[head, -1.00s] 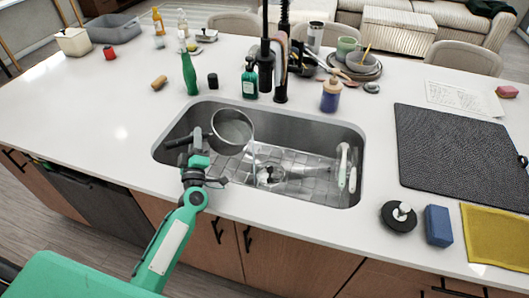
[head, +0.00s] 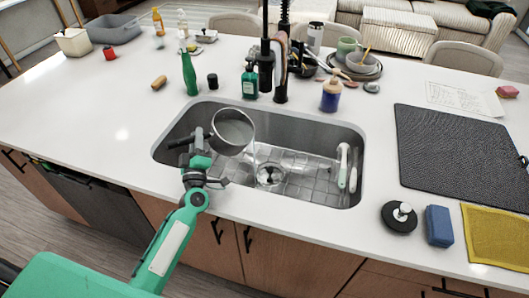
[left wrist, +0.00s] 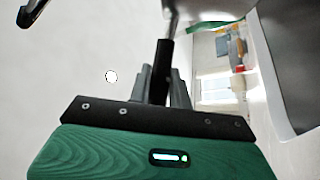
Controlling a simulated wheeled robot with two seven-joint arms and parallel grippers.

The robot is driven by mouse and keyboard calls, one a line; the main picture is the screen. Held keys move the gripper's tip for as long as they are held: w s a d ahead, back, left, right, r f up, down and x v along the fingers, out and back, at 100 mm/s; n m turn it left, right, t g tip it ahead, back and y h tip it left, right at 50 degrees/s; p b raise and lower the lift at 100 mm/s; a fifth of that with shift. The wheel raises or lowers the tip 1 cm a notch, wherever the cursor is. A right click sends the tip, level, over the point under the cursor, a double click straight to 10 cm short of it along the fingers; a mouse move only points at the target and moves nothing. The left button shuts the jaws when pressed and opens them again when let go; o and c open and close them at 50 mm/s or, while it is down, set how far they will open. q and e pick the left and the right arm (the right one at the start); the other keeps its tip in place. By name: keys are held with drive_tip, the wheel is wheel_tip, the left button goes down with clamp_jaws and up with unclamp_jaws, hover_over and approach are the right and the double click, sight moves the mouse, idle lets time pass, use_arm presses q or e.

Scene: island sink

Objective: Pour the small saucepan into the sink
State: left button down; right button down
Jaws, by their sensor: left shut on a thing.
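The small grey saucepan (head: 233,128) is held tilted above the left half of the sink (head: 310,132), with its opening showing to the head camera. A thin, clear stream falls from its right side into the basin. My left gripper (head: 198,150) is shut on the saucepan's dark handle. In the left wrist view, the gripper's fingers (left wrist: 165,88) are closed around the black handle (left wrist: 161,65); the pan's body is mostly out of that picture. The drain (head: 270,175) shows in the basin floor. My right gripper is not in view.
A white-handled brush (head: 342,165) leans at the sink's right end. The black faucet (head: 265,65), a green soap bottle (head: 250,80) and a green bottle (head: 189,75) stand behind the sink. A dark mat (head: 460,150) lies right. The counter left of the sink is mostly clear.

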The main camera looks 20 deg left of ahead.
use_arm(q)
drive_tip(key=shift+d+r, duration=0.1)
drive_tip(key=shift+r, duration=0.05)
drive_tip(key=shift+d+r+m, duration=0.2)
drive_tip(key=shift+d+m, duration=0.05)
drive_tip(key=shift+m, duration=0.15)
idle(0.9)
drive_tip(key=shift+d+r+m+t+h, duration=0.25)
drive_tip(key=shift+d+m+t+h, duration=0.05)
drive_tip(key=shift+d, duration=0.05)
idle(0.7)
drive_tip(key=shift+s+d+r+m, duration=0.1)
drive_tip(key=shift+d+r+m, duration=0.15)
drive_tip(key=shift+d+m, duration=0.1)
idle(0.7)
drive_tip(key=shift+d+r+m+t+h+b, duration=0.3)
drive_tip(key=shift+d+m, duration=0.1)
drive_tip(key=shift+m, duration=0.05)
idle(0.9)
drive_tip(key=shift+s+d+r+m+t+h, duration=0.1)
drive_tip(key=shift+d+r+m+t+h, duration=0.2)
drive_tip(key=shift+d+r+m+h, duration=0.5)
idle(1.5)
drive_tip(key=shift+d+f+m+b, duration=0.2)
drive_tip(key=shift+m+b, duration=0.35)
drive_tip(key=shift+m, duration=0.05)
